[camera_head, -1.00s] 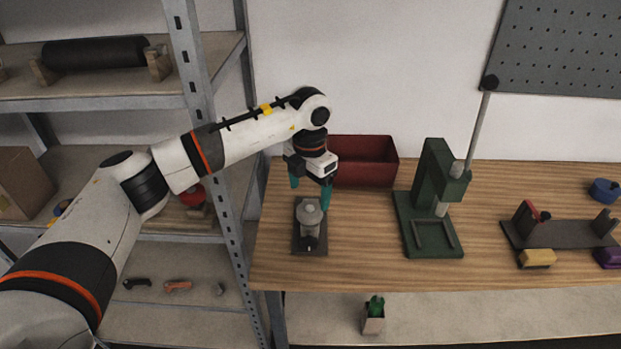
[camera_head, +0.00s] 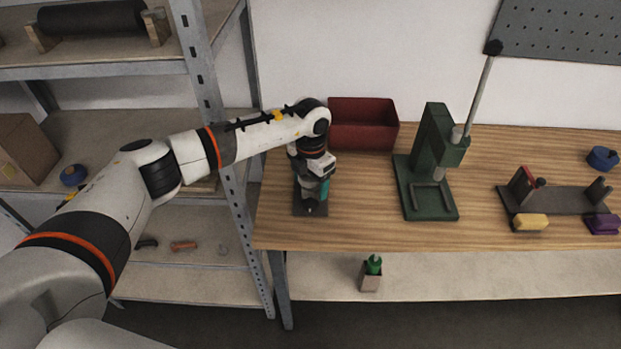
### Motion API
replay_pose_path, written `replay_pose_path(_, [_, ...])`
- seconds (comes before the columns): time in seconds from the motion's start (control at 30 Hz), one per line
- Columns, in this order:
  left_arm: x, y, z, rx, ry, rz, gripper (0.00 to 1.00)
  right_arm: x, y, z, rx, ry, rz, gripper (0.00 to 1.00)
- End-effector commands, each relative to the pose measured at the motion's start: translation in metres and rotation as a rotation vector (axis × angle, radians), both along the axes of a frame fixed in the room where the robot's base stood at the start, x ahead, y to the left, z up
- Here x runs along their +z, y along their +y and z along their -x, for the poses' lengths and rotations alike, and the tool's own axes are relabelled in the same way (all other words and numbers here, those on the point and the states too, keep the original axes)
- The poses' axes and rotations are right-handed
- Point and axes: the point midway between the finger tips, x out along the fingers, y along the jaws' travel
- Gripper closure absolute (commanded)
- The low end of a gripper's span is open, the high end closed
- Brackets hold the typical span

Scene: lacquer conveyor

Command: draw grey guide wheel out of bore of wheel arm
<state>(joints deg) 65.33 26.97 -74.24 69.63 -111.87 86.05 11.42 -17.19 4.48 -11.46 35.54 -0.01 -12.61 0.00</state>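My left gripper (camera_head: 314,190) is over the small dark plate (camera_head: 299,208) at the left end of the workbench and points down at it. One teal finger shows at the right side of the grey fixture on this plate. The other finger is hidden, so I cannot see whether the fingers are open or shut. The grey guide wheel and most of the wheel arm are hidden behind the gripper and wrist. Only the near end of the wheel arm (camera_head: 310,204) shows, low on the plate. My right gripper is out of view.
A red bin (camera_head: 362,125) stands behind the plate. A green press (camera_head: 430,165) stands to the right. Farther right are a dark fixture (camera_head: 562,201), a yellow block (camera_head: 530,222) and a purple block (camera_head: 602,224). A metal shelf (camera_head: 212,90) stands left. Bench between plate and press is clear.

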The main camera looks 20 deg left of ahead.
Motion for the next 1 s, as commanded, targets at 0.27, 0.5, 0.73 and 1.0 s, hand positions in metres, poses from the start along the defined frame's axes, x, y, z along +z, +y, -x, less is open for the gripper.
replay_pose_path(0.27, [0.0, 0.0, 0.0, 0.0, 0.0, 0.0, 0.47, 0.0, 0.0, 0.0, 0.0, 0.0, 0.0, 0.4])
replay_pose_path(0.5, [0.001, 0.0, 0.0, 0.0, -0.001, 0.0, 0.72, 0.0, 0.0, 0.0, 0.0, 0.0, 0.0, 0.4])
replay_pose_path(0.73, [0.008, 0.0, 0.0, 0.0, -0.001, 0.0, 0.72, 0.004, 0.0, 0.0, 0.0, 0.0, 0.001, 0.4])
replay_pose_path(1.0, [0.019, 0.0, 0.0, 0.0, 0.0, 0.0, 0.72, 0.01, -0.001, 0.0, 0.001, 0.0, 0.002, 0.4])
